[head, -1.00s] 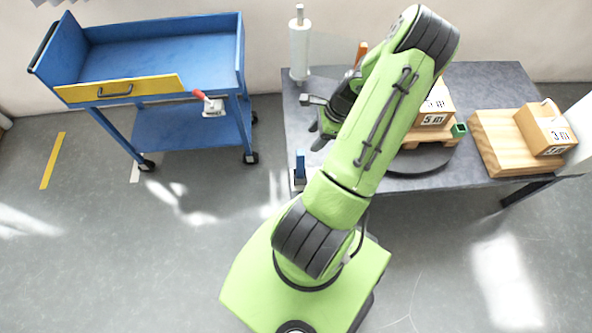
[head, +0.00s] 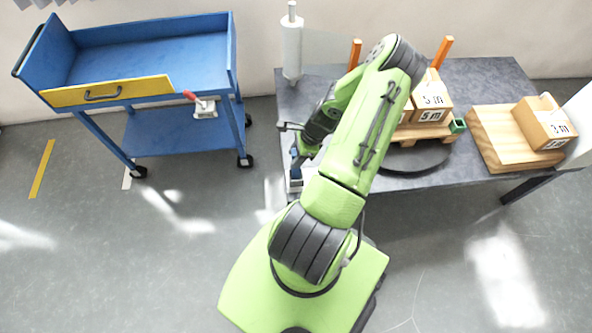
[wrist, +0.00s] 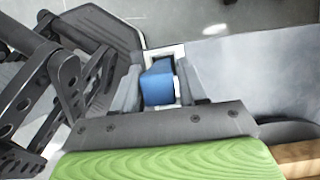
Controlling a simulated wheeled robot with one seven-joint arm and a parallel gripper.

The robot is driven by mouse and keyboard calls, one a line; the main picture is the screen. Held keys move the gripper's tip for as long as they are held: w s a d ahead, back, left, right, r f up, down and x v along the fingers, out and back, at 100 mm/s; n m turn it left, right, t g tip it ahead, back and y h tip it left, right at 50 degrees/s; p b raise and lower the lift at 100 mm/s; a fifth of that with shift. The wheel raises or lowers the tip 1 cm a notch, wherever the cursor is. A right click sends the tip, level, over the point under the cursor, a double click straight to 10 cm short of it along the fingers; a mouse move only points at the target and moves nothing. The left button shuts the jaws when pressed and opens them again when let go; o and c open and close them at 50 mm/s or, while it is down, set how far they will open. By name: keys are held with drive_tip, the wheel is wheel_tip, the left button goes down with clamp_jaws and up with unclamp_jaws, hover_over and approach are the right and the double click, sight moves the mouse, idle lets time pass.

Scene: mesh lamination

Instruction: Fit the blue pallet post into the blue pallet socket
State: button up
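The blue pallet post (head: 294,157) stands in a pale holder (head: 294,185) at the table's front left corner. My gripper (head: 304,150) is down at the post, with its fingers on either side of it. In the wrist view the blue post (wrist: 158,86) lies between the two fingers (wrist: 160,78); a thin gap seems to show on its right, so the gripper looks open. The wooden pallet (head: 422,133) sits on a dark round plate, carrying boxes. A green socket (head: 458,125) shows at its front right corner. I cannot see a blue socket; my arm hides part of the pallet.
Orange posts (head: 442,52) rise at the pallet's back. A wrap roll (head: 291,50) stands at the back left of the table (head: 500,75). A wooden board (head: 490,140) with a box (head: 545,124) is at right. A blue cart (head: 150,60) stands left, apart from the table.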

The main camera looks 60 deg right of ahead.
clamp_jaws()
drive_tip(key=shift+r, duration=0.1)
wheel_tip(320, 180, up, 10)
drive_tip(key=p, duration=0.3)
